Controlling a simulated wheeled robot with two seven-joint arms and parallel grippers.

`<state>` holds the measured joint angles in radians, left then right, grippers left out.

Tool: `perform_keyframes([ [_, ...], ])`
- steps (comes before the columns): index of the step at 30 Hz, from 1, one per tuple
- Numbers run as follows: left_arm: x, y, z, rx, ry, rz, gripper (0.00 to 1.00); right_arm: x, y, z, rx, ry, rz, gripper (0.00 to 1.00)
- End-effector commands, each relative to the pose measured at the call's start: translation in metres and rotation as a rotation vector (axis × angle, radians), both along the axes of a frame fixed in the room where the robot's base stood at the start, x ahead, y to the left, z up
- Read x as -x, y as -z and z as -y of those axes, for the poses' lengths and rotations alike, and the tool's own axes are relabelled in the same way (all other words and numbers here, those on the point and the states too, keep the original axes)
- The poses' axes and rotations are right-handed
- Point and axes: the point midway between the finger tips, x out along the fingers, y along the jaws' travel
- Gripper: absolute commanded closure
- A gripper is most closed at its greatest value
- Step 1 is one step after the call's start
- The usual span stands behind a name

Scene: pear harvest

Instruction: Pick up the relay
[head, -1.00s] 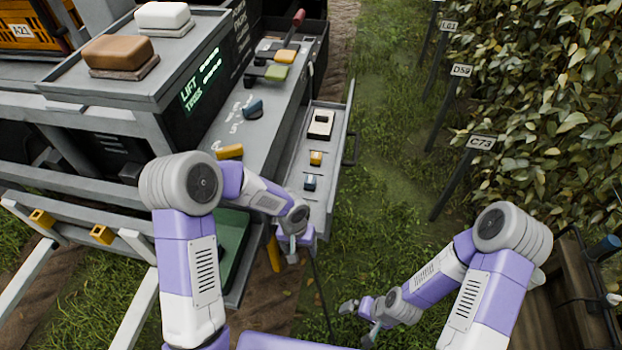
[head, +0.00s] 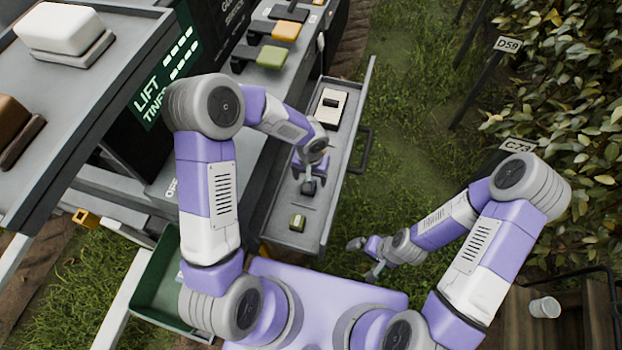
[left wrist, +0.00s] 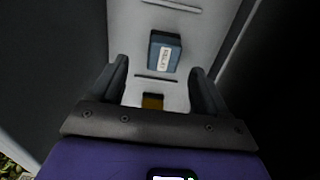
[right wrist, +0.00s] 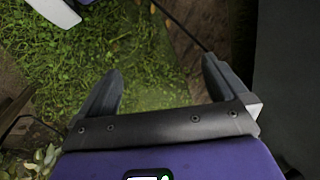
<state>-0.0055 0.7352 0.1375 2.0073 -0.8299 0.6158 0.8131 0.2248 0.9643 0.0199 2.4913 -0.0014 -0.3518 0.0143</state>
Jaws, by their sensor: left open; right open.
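The relay (head: 309,187) is a small dark blue block lying in the open grey drawer (head: 345,190). In the left wrist view the relay (left wrist: 165,52) shows a pale label and sits ahead of the fingertips. My left gripper (head: 308,176) is open above the drawer, close to the relay; the head view does not show the height gap. No contact is visible in the left wrist view (left wrist: 158,72). My right gripper (head: 362,261) is open and empty over the grass, and its fingers show in the right wrist view (right wrist: 160,80).
An orange block (left wrist: 152,101) shows between the left fingers. The grey machine panel (head: 160,185) borders the drawer on the left. Grass is open to its right.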

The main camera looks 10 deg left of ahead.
Motion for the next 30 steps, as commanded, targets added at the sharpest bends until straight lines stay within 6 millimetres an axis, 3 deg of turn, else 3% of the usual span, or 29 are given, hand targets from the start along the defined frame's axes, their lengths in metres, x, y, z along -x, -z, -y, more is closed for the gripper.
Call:
perform_keyframes([
  [11, 0.003, 0.053, -0.004, 0.001, 0.000, -0.002, 0.24, 0.000, 0.016, 0.000, 0.000, 0.000, 0.000, 0.00],
  [20, 0.002, 0.057, -0.004, 0.000, -0.001, 0.001, 0.24, 0.000, 0.016, 0.000, 0.000, 0.000, 0.001, 0.00],
  [30, 0.002, 0.057, -0.004, 0.000, -0.001, 0.001, 0.73, 0.000, 0.016, 0.000, 0.000, 0.000, 0.001, 0.00],
])
